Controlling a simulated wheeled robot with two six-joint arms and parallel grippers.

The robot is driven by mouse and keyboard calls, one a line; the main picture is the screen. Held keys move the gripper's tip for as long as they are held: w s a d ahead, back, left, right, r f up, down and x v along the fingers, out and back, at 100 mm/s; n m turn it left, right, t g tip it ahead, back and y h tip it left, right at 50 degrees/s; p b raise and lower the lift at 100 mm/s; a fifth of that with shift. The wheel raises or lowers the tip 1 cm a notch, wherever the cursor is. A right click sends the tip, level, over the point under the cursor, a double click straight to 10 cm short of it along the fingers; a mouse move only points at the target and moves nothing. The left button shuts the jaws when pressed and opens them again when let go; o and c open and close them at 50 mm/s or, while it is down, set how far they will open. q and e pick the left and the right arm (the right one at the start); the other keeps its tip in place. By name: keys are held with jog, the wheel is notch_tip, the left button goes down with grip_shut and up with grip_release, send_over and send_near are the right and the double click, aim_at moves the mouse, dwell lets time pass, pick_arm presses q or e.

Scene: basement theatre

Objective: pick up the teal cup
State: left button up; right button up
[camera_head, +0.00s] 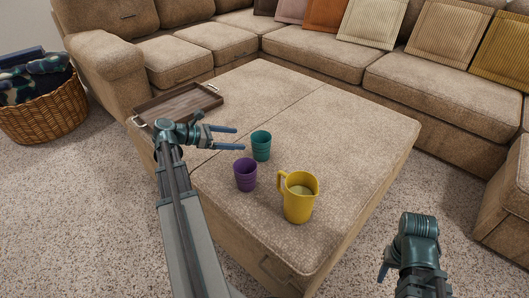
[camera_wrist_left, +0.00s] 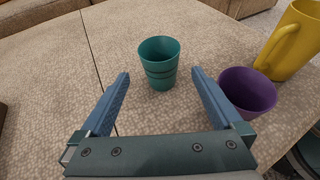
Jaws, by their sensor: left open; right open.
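The teal cup (camera_head: 261,145) stands upright on the beige ottoman, just right of my left gripper (camera_head: 236,139) in the head view. In the left wrist view the teal cup (camera_wrist_left: 159,62) is ahead of the two open fingers and between their lines. Nothing is between the fingers of my left gripper (camera_wrist_left: 158,88). My right gripper (camera_head: 384,272) is low at the right of the head view, over the carpet side and away from the cup; only part of its fingers shows.
A purple cup (camera_head: 245,174) stands close to the teal cup, and a yellow pitcher (camera_head: 299,199) is to its right. A wooden tray (camera_head: 181,104) lies at the ottoman's left. The ottoman top (camera_head: 350,120) is clear beyond the cups. A wicker basket (camera_head: 45,110) stands far left.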

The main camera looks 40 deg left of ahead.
pick_arm(q)
jog(key=b, duration=0.3)
send_near(269, 139)
jog(key=x, duration=0.3)
jog(key=shift+d+f, duration=0.3)
jog(key=shift+f, duration=0.15)
jog(key=shift+r+b+x, duration=0.1)
jog(key=shift+b+x, duration=0.4)
jog(key=shift+x, duration=1.05)
jog(key=shift+r+b+x, duration=0.15)
jog(key=shift+b+x, duration=0.3)
jog(key=shift+x, duration=1.05)
jog(key=shift+r, duration=0.1)
jog(key=c, duration=1)
jog(key=shift+r, duration=0.1)
